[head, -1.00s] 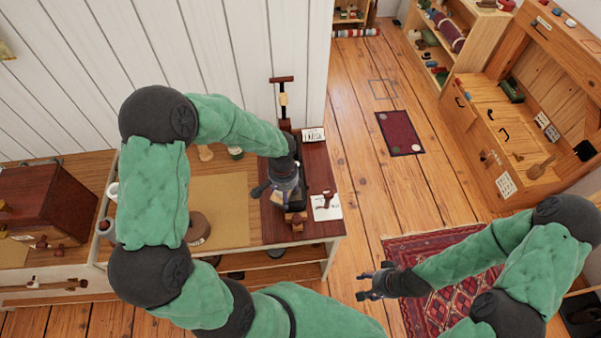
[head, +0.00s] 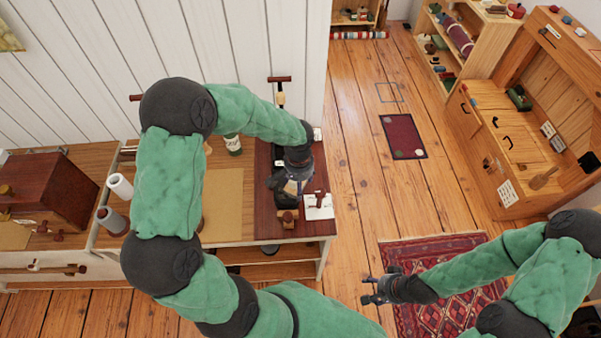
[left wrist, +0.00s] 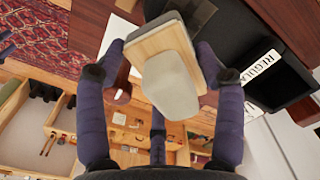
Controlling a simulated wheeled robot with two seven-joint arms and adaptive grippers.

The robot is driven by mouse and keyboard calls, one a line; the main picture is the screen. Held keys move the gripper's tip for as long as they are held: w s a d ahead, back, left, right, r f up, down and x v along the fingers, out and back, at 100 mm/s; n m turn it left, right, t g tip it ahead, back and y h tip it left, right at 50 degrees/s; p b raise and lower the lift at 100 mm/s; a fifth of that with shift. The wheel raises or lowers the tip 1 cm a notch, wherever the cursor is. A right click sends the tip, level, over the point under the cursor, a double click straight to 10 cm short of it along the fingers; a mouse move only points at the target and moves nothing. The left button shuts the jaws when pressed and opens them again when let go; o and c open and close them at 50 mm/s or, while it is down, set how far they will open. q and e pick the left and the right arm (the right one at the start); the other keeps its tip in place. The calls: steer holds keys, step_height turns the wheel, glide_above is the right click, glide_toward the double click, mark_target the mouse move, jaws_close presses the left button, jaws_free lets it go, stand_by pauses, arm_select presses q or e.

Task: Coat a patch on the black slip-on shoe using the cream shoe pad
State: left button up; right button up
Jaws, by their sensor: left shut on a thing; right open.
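The cream shoe pad (left wrist: 170,85) has a pale, rounded face on a light wooden block. My left gripper (left wrist: 160,60) is shut on it, with fingers at both sides. In the head view my left gripper (head: 288,182) is over the dark brown right end of the bench, and the pad (head: 293,187) shows small beside it. A black form (head: 286,202), seemingly the slip-on shoe, is partly hidden below the gripper. In the left wrist view a black shape fills the upper right behind the pad; I cannot tell whether they touch. My right gripper (head: 374,289) is open and empty above the floor.
A white card (head: 318,207) with a brown-handled item lies at the bench's right edge, near a small wooden block (head: 287,217). A tall stand (head: 279,95) is behind. White and grey cylinders and a brown chest (head: 45,190) stand left.

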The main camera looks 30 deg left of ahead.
arm_select(q)
steer(key=shift+r, duration=0.65)
steer(key=shift+w+d+r+p, duration=0.1)
steer(key=shift+r+p, duration=0.65)
steer(key=shift+p, duration=0.05)
steer(key=shift+r+p, duration=0.85)
steer(key=shift+r, duration=0.4)
